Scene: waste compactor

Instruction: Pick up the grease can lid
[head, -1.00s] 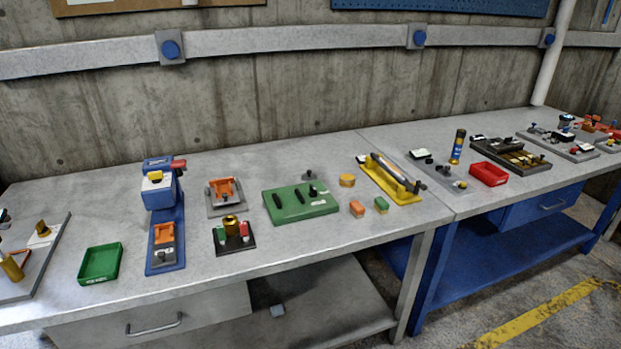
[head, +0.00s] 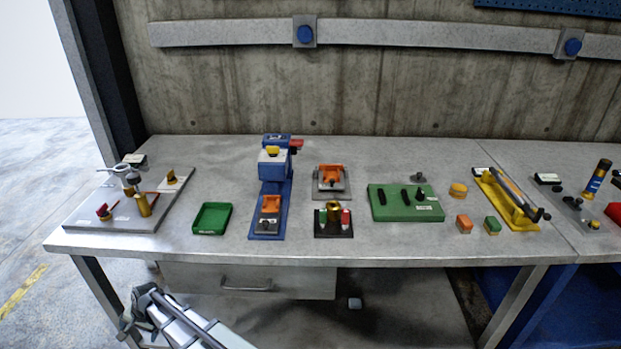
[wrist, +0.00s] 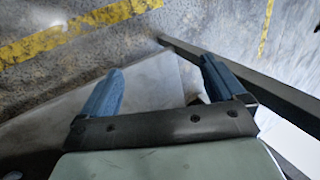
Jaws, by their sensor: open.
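No part is clearly recognisable as the grease can lid. A small round yellow-orange tin (head: 458,190) stands on the bench right of the green board and may be the grease can; its lid cannot be made out separately. My gripper (wrist: 161,67) is open in the wrist view, its two blue fingers apart with nothing between them. In the head view my arm shows at the bottom left, in front of and below the bench edge, far from the tin.
The grey bench (head: 330,252) holds a green tray (head: 212,219), a blue press (head: 270,205), a green board (head: 405,203), a yellow cradle (head: 510,203), and orange (head: 464,224) and green blocks (head: 492,226). A grey plate (head: 120,213) with fittings lies left. A drawer (head: 250,282) sits below.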

